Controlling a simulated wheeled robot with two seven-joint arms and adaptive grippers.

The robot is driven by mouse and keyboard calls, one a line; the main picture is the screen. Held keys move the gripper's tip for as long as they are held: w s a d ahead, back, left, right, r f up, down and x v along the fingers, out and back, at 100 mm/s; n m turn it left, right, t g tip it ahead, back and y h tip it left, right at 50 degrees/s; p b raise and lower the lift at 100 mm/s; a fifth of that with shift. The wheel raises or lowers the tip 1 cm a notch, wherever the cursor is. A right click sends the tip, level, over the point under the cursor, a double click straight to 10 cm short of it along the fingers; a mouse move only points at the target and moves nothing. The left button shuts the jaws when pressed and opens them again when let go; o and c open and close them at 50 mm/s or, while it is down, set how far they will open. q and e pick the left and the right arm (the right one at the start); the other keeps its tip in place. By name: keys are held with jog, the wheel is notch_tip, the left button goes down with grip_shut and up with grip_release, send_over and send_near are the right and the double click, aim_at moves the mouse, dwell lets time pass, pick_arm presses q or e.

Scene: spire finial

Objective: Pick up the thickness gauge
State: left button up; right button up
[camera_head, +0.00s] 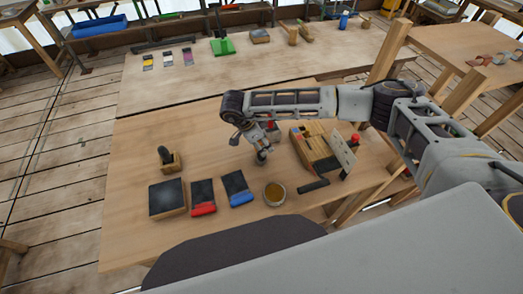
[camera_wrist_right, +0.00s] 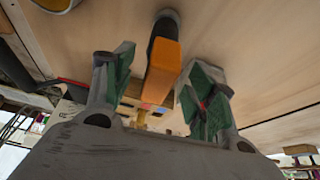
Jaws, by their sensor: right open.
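My right gripper (camera_head: 262,155) points down over the near workbench. In the right wrist view its two green-padded fingers (camera_wrist_right: 158,88) are spread apart. An orange piece with a dark rounded end (camera_wrist_right: 163,68) lies between them in that view; it may be the thickness gauge, but I cannot tell for sure. I cannot tell whether either finger touches it. In the head view the gripper and forearm hide most of that spot. My left gripper is not in view.
On the near workbench (camera_head: 135,235) are a dark square block (camera_head: 167,197), red (camera_head: 203,196) and blue (camera_head: 237,188) edged pieces, a round tin (camera_head: 274,194) and a wooden block assembly (camera_head: 313,146). A small wooden holder (camera_head: 170,160) stands left. The bench's left-rear area is clear.

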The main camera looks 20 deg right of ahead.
jog(key=shift+p+x, duration=0.45)
jog(key=shift+x, duration=1.25)
jog(key=shift+s, duration=0.2)
jog(key=c, duration=1.2)
jog(key=shift+r+b, duration=1.05)
jog(key=shift+r, duration=3.95)
